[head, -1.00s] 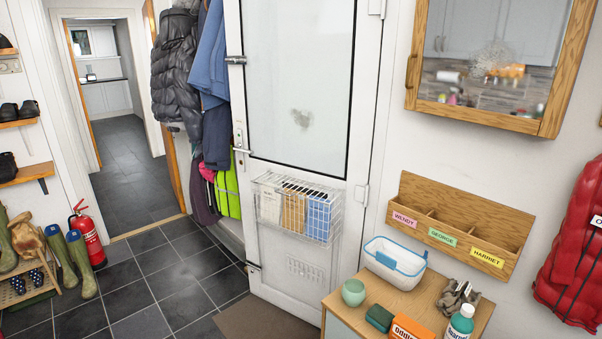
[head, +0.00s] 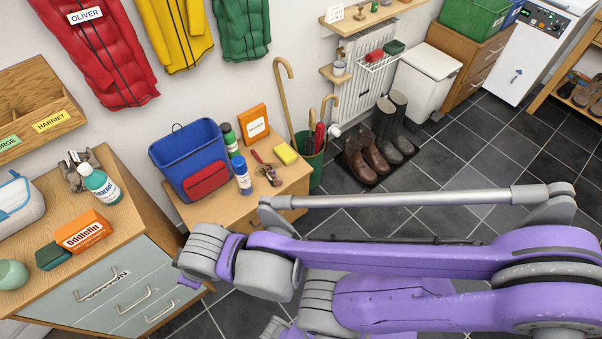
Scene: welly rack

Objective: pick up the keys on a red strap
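A small item with a thin red part and brownish metal-like pieces (head: 267,172) lies on the low wooden cabinet (head: 218,214). It looks like the keys on a red strap, but it is too small to be sure. It lies between a blue-and-white can (head: 242,175) and a yellow sponge-like block (head: 286,153). A purple and grey arm of mine reaches in from the right, in front of the cabinet. No gripper fingers show on it. My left gripper is out of view.
Boots (head: 398,125) stand on the floor further right.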

